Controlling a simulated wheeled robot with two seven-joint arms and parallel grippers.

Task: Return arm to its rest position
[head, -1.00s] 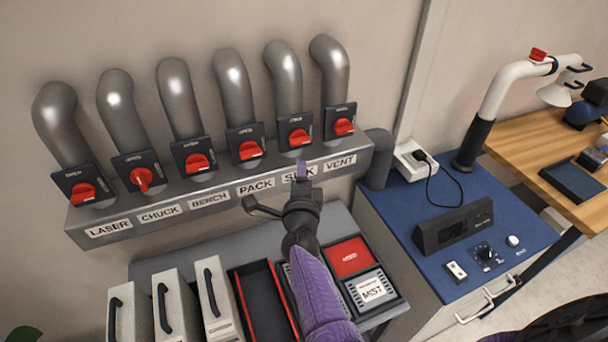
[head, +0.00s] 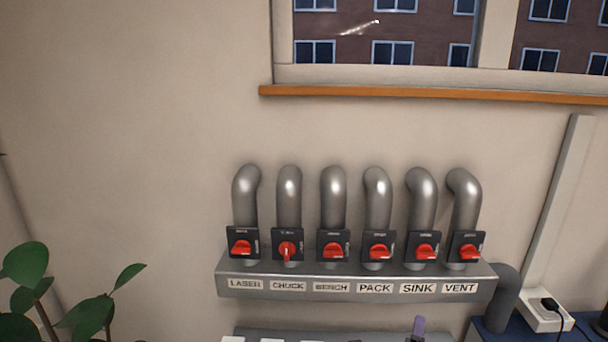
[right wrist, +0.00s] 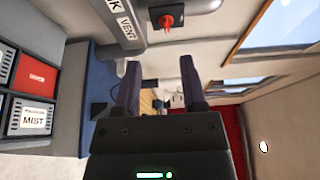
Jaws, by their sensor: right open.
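My right gripper (head: 418,326) just shows at the bottom edge of the head view, a purple fingertip below the SINK label; the rest of it is out of that view. In the right wrist view its two purple fingers (right wrist: 160,88) stand apart with nothing between them, so it is open and empty. The grey valve manifold (head: 350,284) on the wall carries labelled red-handled valves. The CHUCK valve handle (head: 287,250) is turned upright, while the others lie roughly sideways. My left gripper is not in view.
A window with a wooden sill (head: 430,94) is above the pipes. A plant (head: 25,264) stands at lower left. A power outlet (head: 545,314) sits at lower right. The right wrist view shows the red bin (right wrist: 36,76) and the MIST bin (right wrist: 32,117) at left.

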